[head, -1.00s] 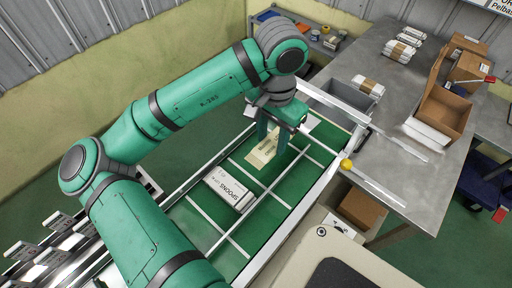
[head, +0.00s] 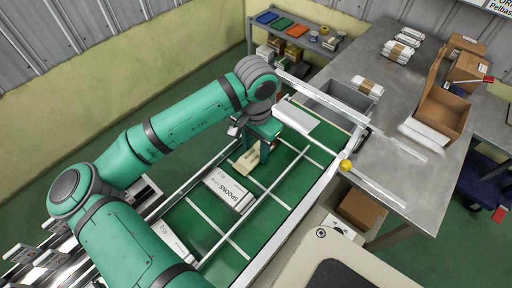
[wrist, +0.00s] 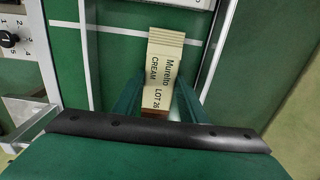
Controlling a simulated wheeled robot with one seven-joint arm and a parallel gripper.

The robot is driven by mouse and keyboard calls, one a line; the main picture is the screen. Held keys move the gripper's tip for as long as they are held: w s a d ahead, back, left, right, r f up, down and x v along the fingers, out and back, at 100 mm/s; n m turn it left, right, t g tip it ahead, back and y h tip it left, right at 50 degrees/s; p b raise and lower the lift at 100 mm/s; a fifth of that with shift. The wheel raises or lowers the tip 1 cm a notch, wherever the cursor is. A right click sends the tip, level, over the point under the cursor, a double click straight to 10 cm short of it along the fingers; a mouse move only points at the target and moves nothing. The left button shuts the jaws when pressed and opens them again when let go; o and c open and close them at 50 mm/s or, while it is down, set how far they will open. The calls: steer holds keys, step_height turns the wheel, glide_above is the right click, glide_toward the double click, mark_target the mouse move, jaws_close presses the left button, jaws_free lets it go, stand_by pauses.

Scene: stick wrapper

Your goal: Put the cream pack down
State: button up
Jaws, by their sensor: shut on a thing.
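The cream pack (head: 247,161) is a small cream-coloured pack with dark print. In the wrist view the pack (wrist: 165,70) reads "CREAM" and "LOT 26" and points away from my palm. My gripper (head: 256,150) is shut on it, with one green finger on each side; the fingers also show in the wrist view (wrist: 158,98). The pack is over the green belt with white dividing lines (head: 205,222), near its left rail. I cannot tell whether it touches the belt.
A white "SPOONS" pack (head: 229,190) lies on the belt just in front of the cream pack. Another white pack (head: 174,242) lies nearer, partly behind my arm. A pale pack (head: 296,116) lies at the far end. A steel table (head: 385,130) stands right. Belt cells at the right are clear.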

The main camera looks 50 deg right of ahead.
steer(key=shift+f, duration=0.15)
steer(key=o, duration=1.1)
